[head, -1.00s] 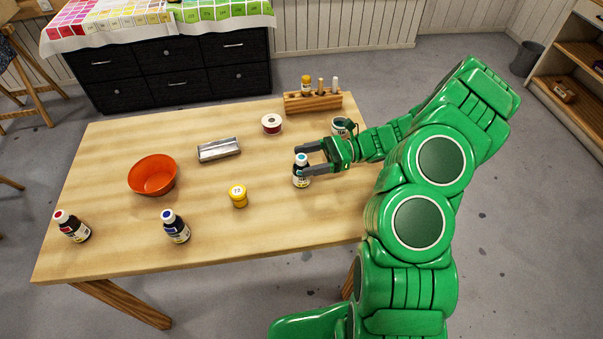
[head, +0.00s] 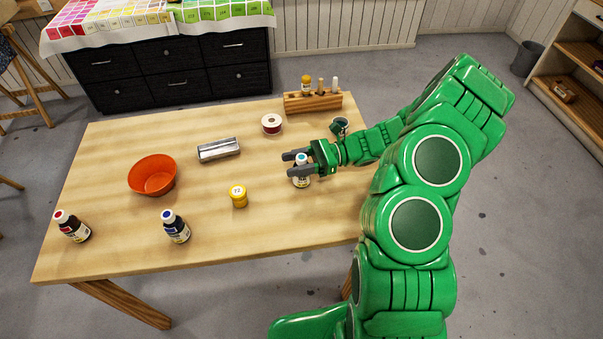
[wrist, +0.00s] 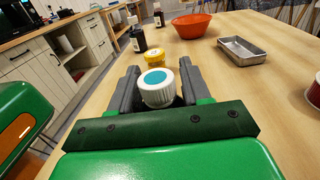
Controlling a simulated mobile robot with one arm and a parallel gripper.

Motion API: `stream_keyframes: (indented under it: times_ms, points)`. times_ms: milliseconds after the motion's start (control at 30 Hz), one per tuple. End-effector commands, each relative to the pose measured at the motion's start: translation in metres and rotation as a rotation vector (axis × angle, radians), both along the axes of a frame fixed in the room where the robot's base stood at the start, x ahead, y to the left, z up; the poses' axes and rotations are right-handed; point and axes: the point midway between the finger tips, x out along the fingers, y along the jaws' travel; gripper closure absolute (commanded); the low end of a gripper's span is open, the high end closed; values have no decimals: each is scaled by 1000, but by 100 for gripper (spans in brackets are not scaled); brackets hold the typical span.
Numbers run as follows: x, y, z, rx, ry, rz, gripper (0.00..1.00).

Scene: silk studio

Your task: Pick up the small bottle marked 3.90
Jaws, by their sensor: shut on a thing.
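A small bottle (head: 302,181) with a white cap, a teal-blue top and a pale label stands upright on the right half of the table. Its printing is too small to read. My gripper (head: 292,164) is shut on this bottle near its cap. In the wrist view the cap of the bottle (wrist: 157,88) sits between the two grey fingers (wrist: 158,84), and its body is hidden below. Two dark bottles stand further left, one with a red cap (head: 73,226) and one with a blue cap (head: 176,227). A yellow jar (head: 238,197) stands left of my gripper.
An orange bowl (head: 153,176), a metal tray (head: 219,150) and a red-and-white spool (head: 271,124) are on the table. A wooden rack (head: 312,103) with several items stands at the back. A cup (head: 340,124) is close behind my wrist. The table's front middle is clear.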

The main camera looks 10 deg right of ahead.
Motion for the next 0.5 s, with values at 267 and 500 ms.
stream_keyframes:
  times_ms: [267, 500]
  points:
    - [0, 0, 0, 0, 0, 0, 100]
    - [0, 0, 10, -2, -1, 0, 100]
